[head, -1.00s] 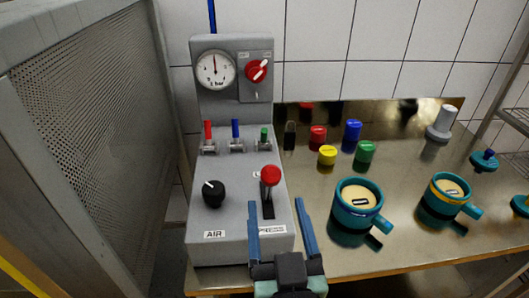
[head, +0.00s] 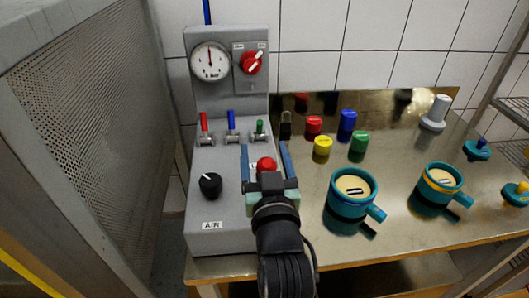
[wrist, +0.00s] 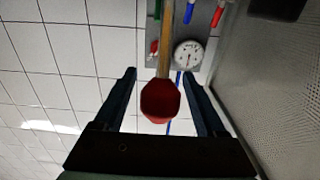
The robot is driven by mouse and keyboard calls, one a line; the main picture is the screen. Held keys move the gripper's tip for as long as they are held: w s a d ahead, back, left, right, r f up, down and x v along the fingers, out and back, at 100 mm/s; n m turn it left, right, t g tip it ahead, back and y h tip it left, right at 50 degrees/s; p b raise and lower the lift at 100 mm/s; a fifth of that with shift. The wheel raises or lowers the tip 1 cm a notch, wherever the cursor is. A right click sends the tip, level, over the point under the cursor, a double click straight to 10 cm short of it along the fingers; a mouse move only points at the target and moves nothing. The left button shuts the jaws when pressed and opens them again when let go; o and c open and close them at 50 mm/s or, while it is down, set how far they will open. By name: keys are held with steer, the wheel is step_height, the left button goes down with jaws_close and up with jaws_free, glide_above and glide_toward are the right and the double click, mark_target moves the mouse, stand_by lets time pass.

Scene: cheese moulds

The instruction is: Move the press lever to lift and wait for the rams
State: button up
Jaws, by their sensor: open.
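The press lever's red knob (head: 266,164) shows between the fingers of my gripper (head: 265,150) in the head view. In the wrist view the red knob (wrist: 160,100) and its pale stem (wrist: 166,45) lie midway between my two blue fingers (wrist: 160,88), with a gap on each side. My gripper is open around the knob. My wrist hides the lever's slot and the PRESS label in the head view. The lever belongs to the grey control box (head: 225,235). The pressure gauge (head: 210,62) has its needle pointing about straight up.
The box also carries a black AIR knob (head: 210,185), a red rotary switch (head: 251,63) and small red, blue and green valves. Two teal moulds (head: 352,193) (head: 442,187) and several coloured caps stand on the metal table to the right. A perforated grey panel (head: 90,130) stands left.

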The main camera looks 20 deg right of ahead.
jaws_close()
stand_by(1.4)
